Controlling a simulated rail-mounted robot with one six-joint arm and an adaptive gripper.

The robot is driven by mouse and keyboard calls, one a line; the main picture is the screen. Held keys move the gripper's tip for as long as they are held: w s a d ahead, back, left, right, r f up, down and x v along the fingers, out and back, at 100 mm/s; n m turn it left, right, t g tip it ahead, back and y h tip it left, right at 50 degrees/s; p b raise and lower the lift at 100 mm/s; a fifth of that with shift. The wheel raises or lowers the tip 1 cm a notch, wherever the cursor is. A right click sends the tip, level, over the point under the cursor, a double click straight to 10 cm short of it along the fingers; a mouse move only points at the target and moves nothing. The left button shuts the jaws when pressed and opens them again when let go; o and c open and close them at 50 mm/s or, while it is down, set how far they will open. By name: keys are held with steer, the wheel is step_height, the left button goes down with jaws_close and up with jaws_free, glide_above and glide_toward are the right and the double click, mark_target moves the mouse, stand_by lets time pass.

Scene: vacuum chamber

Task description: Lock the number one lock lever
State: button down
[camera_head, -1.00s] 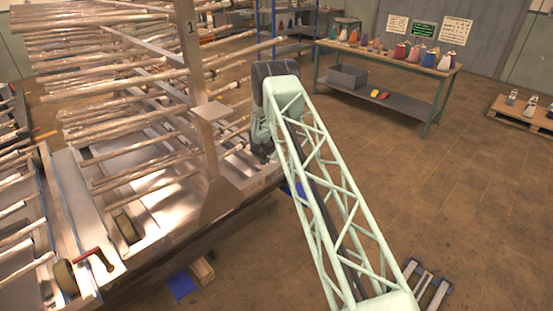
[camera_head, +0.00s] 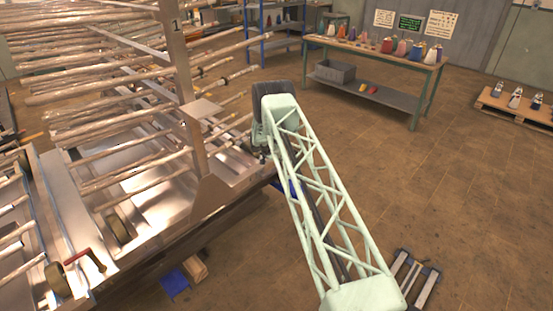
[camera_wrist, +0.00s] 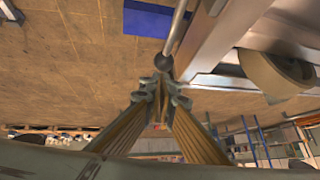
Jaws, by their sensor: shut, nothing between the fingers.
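My gripper (camera_wrist: 162,84) shows in the wrist view with its two fingers closed together and nothing between them. Just beyond the fingertips is a grey rod with a dark round knob (camera_wrist: 164,62), which looks like a lever; I cannot tell whether the fingertips touch it. In the head view my arm reaches to the right edge of the metal rack (camera_head: 215,190), near the post marked "1" (camera_head: 174,27). Another lever with a red handle (camera_head: 78,256) sits at the rack's near left corner.
A wheel (camera_wrist: 268,72) sits beside the metal frame (camera_wrist: 215,42), right of the knob. A blue item (camera_wrist: 148,18) lies on the floor below. Long rods fill the rack. A workbench (camera_head: 400,58) stands at the back, and the floor to the right is largely clear.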

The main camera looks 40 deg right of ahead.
steer(key=shift+w+d+f+b, duration=0.1)
steer(key=shift+d+f+b, duration=0.2)
steer(key=shift+f, duration=0.4)
steer(key=shift+d+f+b, duration=0.25)
steer(key=shift+f+b, duration=0.05)
steer(key=shift+f, duration=0.35)
steer(key=shift+r, duration=0.1)
steer(key=s+d+r+p, duration=0.2)
steer(key=d+r, duration=0.1)
steer(key=r, duration=1)
steer(key=shift+r, duration=0.15)
steer(key=shift+s, duration=0.1)
stand_by(0.3)
